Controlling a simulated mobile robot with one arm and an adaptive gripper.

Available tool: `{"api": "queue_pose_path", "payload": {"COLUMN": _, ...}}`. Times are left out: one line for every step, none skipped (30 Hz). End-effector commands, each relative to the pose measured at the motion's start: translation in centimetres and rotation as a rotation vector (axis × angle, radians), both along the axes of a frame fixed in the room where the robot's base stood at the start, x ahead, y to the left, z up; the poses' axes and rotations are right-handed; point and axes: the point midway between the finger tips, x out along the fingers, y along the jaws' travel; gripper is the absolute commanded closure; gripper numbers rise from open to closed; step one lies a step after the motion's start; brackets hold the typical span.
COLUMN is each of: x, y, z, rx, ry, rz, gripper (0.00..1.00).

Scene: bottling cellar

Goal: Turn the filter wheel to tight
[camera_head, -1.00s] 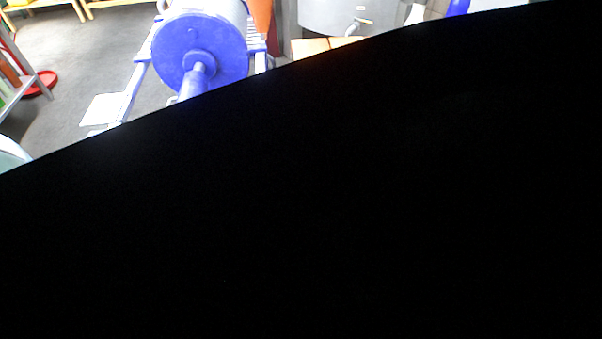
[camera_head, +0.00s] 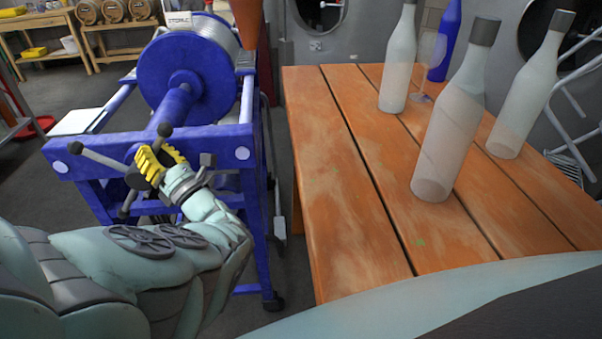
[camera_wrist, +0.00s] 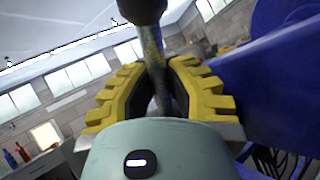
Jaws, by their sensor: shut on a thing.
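The filter wheel (camera_head: 132,178) is a dark hub with metal spokes ending in dark knobs, at the front of the blue filter press (camera_head: 185,70). One knobbed spoke points left, one up and one down. My gripper (camera_head: 158,160), with yellow ribbed fingers, is at the wheel's right side. In the wrist view, my gripper (camera_wrist: 160,90) has its fingers on both sides of a metal spoke (camera_wrist: 153,50) and is shut on it. A dark round end of it shows at the top edge. The spoke's lower part is hidden behind my gripper's body.
An orange wooden table (camera_head: 345,180) stands to the right, with several bottles, including a pale one (camera_head: 450,130) near its middle. A shelf with small barrels (camera_head: 115,12) is at the back left.

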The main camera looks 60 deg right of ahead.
Motion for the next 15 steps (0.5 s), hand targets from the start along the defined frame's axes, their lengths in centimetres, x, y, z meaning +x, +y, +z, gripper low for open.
{"api": "queue_pose_path", "payload": {"x": -0.26, "y": -0.36, "z": -0.58, "rx": 0.016, "ry": -0.017, "rz": -0.008, "gripper": 1.0}}
{"api": "queue_pose_path", "payload": {"x": -0.3, "y": -0.4, "z": -0.59, "rx": 0.023, "ry": -0.027, "rz": -0.008, "gripper": 1.0}}
{"api": "queue_pose_path", "payload": {"x": -0.34, "y": -0.42, "z": -0.63, "rx": 0.033, "ry": -0.038, "rz": -0.008, "gripper": 1.0}}
{"api": "queue_pose_path", "payload": {"x": -0.36, "y": -0.44, "z": -0.64, "rx": 0.04, "ry": -0.045, "rz": -0.007, "gripper": 1.0}}
{"api": "queue_pose_path", "payload": {"x": -0.39, "y": -0.48, "z": -0.65, "rx": 0.046, "ry": -0.052, "rz": -0.008, "gripper": 1.0}}
{"api": "queue_pose_path", "payload": {"x": -0.43, "y": -0.51, "z": -0.67, "rx": 0.054, "ry": -0.059, "rz": -0.008, "gripper": 1.0}}
{"api": "queue_pose_path", "payload": {"x": -0.46, "y": -0.53, "z": -0.68, "rx": 0.059, "ry": -0.064, "rz": -0.007, "gripper": 1.0}}
{"api": "queue_pose_path", "payload": {"x": -0.48, "y": -0.54, "z": -0.69, "rx": 0.063, "ry": -0.068, "rz": -0.007, "gripper": 1.0}}
{"api": "queue_pose_path", "payload": {"x": -0.51, "y": -0.56, "z": -0.69, "rx": 0.067, "ry": -0.073, "rz": -0.006, "gripper": 1.0}}
{"api": "queue_pose_path", "payload": {"x": -0.52, "y": -0.56, "z": -0.7, "rx": 0.07, "ry": -0.075, "rz": -0.007, "gripper": 1.0}}
{"api": "queue_pose_path", "payload": {"x": -0.54, "y": -0.57, "z": -0.69, "rx": 0.072, "ry": -0.077, "rz": -0.007, "gripper": 1.0}}
{"api": "queue_pose_path", "payload": {"x": -0.55, "y": -0.58, "z": -0.69, "rx": 0.075, "ry": -0.08, "rz": -0.006, "gripper": 1.0}}
{"api": "queue_pose_path", "payload": {"x": -0.55, "y": -0.58, "z": -0.68, "rx": 0.076, "ry": -0.081, "rz": -0.006, "gripper": 1.0}}
{"api": "queue_pose_path", "payload": {"x": -0.56, "y": -0.59, "z": -0.67, "rx": 0.077, "ry": -0.082, "rz": -0.006, "gripper": 1.0}}
{"api": "queue_pose_path", "payload": {"x": -0.56, "y": -0.59, "z": -0.67, "rx": 0.078, "ry": -0.081, "rz": -0.006, "gripper": 1.0}}
